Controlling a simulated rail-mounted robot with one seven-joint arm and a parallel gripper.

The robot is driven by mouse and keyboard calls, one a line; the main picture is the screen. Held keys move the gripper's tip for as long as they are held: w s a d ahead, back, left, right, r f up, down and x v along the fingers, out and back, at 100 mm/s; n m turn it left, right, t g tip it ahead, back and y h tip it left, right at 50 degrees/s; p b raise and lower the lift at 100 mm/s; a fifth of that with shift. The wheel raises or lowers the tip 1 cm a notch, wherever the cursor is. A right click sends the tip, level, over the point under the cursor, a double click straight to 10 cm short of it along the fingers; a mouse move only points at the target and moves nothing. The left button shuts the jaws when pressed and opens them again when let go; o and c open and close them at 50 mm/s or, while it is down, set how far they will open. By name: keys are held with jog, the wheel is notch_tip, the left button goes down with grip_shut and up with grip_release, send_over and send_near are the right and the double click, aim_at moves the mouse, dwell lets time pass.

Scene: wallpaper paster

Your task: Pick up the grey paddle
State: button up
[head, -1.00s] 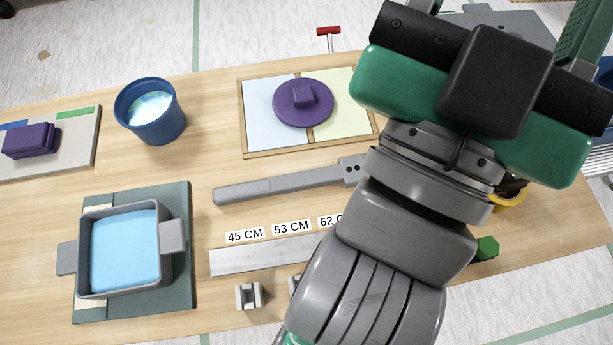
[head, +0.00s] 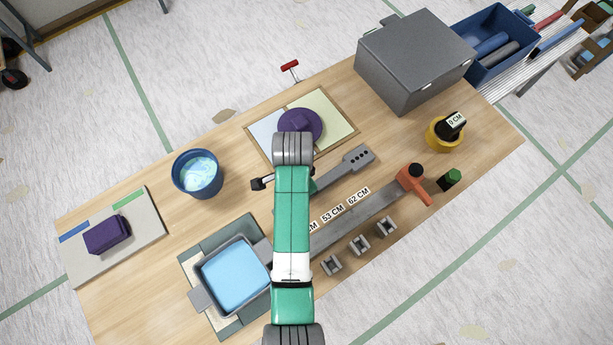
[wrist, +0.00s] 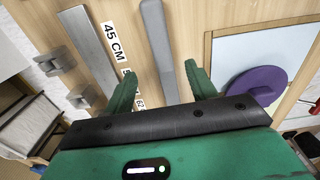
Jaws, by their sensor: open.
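The grey paddle (head: 351,165) lies flat on the wooden table, its end with several holes pointing up and right. My arm covers part of it in the head view. In the wrist view the paddle (wrist: 156,38) runs down between the two green fingers of my gripper (wrist: 161,80). The gripper is open and empty, one finger on each side of the paddle's line. The lower part of the paddle is hidden behind my gripper body. I cannot tell how high the fingertips are above it.
A purple round tool (head: 300,124) on the framed panel (head: 342,113) lies close beside the paddle. On its other side is a metal ruler (head: 370,209) with length labels. A blue bucket (head: 197,174), a grey tray of blue liquid (head: 234,272) and a grey box (head: 416,62) stand around.

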jog(key=shift+w+d+f, duration=0.1)
jog(key=shift+d+f, duration=0.2)
jog(key=shift+f, duration=0.3)
jog(key=f, duration=0.2)
jog(key=f+b, duration=0.1)
jog(key=f, duration=0.3)
jog(key=shift+w+d+f+b, duration=0.25)
jog(key=shift+w+f+b, duration=0.05)
jog(key=shift+f+b, duration=0.1)
jog(key=c, duration=1.1)
jog(key=shift+o, duration=0.2)
notch_tip(320, 180, up, 10)
jog(key=p, duration=0.1)
jog(key=shift+p, duration=0.4)
